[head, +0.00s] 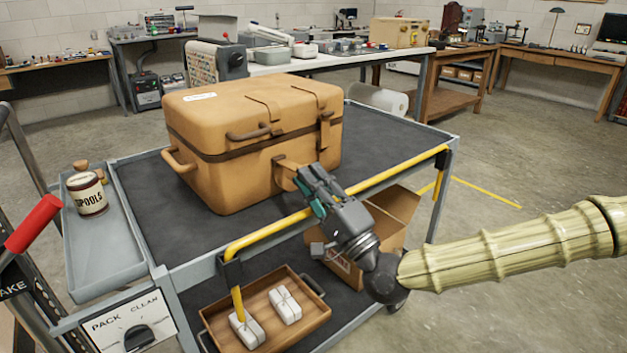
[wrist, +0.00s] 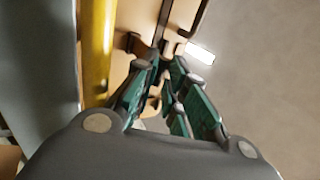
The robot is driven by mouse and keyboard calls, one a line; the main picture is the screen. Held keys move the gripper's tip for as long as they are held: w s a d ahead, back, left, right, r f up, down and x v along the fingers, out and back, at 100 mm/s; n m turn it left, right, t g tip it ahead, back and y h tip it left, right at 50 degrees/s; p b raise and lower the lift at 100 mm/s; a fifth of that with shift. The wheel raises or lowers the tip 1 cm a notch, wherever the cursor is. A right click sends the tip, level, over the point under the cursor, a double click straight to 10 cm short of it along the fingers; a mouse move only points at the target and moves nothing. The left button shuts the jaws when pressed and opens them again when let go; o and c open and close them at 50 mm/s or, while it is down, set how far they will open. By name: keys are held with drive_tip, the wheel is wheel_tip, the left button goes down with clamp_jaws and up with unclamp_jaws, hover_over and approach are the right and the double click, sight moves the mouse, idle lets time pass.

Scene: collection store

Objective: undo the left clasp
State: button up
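The tan case (head: 250,165) with a dark band below its lid stands closed on the cart's top deck. A tan clasp piece (head: 286,172) sticks out from its front, right at my fingertips. Another clasp (head: 325,128) sits farther right on the same front. My gripper (head: 303,178) reaches in from the lower right, close against the front face. In the wrist view my gripper (wrist: 166,65) has its teal-sided fingers converging near the case (wrist: 130,20), with a narrow gap between the tips. The fingers partly hide the clasp, so I cannot tell whether they hold it.
The cart's yellow rail (head: 285,222) runs just below my gripper and shows at left in the wrist view (wrist: 97,45). A wooden tray (head: 268,335) and an open cardboard box (head: 390,215) are lower down.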

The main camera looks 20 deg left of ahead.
idle(0.4)
drive_tip(key=v, duration=1.2)
